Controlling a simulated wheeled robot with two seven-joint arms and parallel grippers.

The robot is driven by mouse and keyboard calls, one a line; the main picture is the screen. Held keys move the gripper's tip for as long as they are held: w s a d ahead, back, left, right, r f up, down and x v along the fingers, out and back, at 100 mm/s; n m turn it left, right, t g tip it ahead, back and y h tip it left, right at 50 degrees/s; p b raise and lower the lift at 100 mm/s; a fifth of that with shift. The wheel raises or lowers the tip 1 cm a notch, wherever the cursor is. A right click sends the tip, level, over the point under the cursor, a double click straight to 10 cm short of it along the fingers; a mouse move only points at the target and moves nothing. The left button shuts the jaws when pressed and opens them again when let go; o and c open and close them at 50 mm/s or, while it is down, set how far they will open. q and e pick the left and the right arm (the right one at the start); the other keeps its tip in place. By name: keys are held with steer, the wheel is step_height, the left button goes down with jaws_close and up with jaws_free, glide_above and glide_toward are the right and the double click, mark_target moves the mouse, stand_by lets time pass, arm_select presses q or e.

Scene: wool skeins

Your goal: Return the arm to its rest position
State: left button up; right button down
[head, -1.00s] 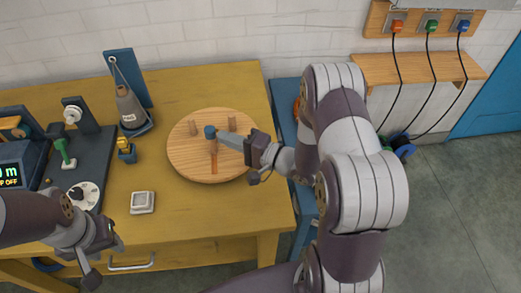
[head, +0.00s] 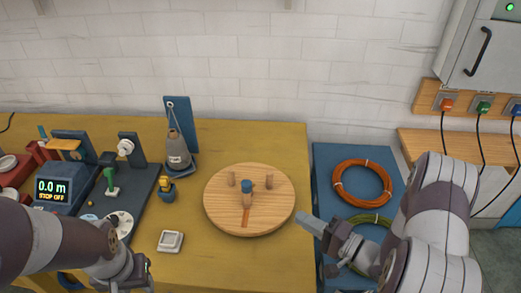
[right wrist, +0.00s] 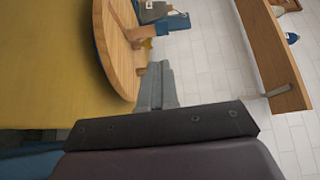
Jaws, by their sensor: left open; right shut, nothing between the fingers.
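My right gripper (head: 312,225) is shut and empty. It hangs beside the right edge of the round wooden board (head: 220,217), above the gap between the table and the blue surface. In the right wrist view its closed fingers (right wrist: 156,85) point toward the board (right wrist: 118,50), with nothing between them. My right arm comes in from the right edge of the head view. My left gripper (head: 140,275) is open and empty at the bottom left, low in front of the table; its fingertips are partly cut off by the frame.
The board bears several wooden pegs and a blue-topped post (head: 247,187). An orange coil (head: 362,163) and a green coil (head: 368,219) lie on the blue surface (head: 335,155).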

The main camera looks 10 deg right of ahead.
steer(key=w+d+r+n+g+h+p, duration=0.3)
steer(key=d+r+n+g+h+p, duration=0.25)
steer(key=h, duration=0.55)
steer(key=s+a+r+n+g+p, duration=0.1)
steer(key=s+a+r+n+g, duration=0.1)
steer(key=s, duration=0.4)
steer(key=s+a+r+n+g+p, duration=0.2)
steer(key=s+a+r+g, duration=0.1)
steer(key=s+a+g, duration=0.1)
steer(key=s+a, duration=0.1)
steer(key=s, duration=0.1)
steer(key=shift+s+a+r+g, duration=0.15)
steer(key=shift+s+a+g, duration=0.2)
steer(key=shift+n, duration=0.25)
